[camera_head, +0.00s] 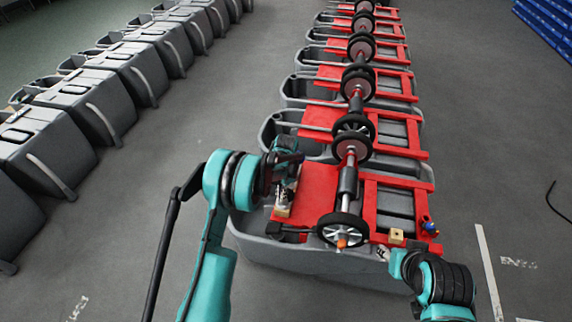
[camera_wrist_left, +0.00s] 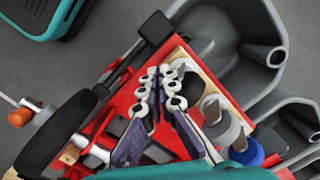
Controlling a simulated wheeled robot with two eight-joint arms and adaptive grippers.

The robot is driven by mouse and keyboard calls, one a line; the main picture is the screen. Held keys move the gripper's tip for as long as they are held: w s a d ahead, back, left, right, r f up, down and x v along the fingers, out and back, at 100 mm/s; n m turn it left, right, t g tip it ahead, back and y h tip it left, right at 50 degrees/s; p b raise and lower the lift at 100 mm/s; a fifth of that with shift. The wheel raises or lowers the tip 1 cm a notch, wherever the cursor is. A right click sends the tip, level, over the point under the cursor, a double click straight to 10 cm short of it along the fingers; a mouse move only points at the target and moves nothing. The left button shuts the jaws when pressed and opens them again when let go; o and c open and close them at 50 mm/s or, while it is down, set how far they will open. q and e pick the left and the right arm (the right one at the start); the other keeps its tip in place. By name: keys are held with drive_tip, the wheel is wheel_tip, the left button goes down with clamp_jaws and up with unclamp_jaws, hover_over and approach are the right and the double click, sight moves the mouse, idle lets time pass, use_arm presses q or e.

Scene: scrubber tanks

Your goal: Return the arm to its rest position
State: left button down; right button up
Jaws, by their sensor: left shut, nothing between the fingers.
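My left arm comes in from the left in the head view. Its gripper (camera_head: 287,190) hangs over the left part of the red frame (camera_head: 318,192) on the nearest grey tank (camera_head: 300,262). In the left wrist view the fingers (camera_wrist_left: 165,78) are together with nothing between them, above the red plate (camera_wrist_left: 122,100). Whether the fingertips touch the plate cannot be told. A wooden piece (camera_head: 283,211) lies just below the gripper. My right gripper (camera_head: 384,254) is at the tank's front right edge, mostly hidden by its wrist; its fingers are unclear.
An axle with black wheels (camera_head: 342,229) and an orange end runs along the frame, right of my left gripper. A small wooden block (camera_head: 396,236) and a blue-and-red item (camera_head: 430,228) sit at the right. More tanks (camera_head: 62,120) stand left; floor (camera_head: 160,150) between is clear.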

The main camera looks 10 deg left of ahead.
use_arm(q)
drive_tip(key=s+r+n+t, duration=0.1)
drive_tip(key=s+r, duration=0.3)
drive_tip(key=r, duration=0.3)
drive_tip(key=s+a+r+n+t, duration=0.1)
drive_tip(key=s+r+t, duration=0.15)
drive_tip(key=r, duration=0.55)
drive_tip(key=s+r+n+t, duration=0.1)
drive_tip(key=s+r, duration=0.4)
drive_tip(key=r, duration=0.2)
drive_tip(key=s+r+n+t, duration=0.1)
drive_tip(key=s+n+t, duration=0.1)
drive_tip(key=s, duration=0.6)
drive_tip(key=s+a+r+n+t, duration=0.1)
drive_tip(key=s+r+n, duration=0.1)
drive_tip(key=s, duration=0.7)
drive_tip(key=shift+r+t+h, duration=0.15)
drive_tip(key=shift+t+h, duration=0.15)
drive_tip(key=shift+t, duration=0.05)
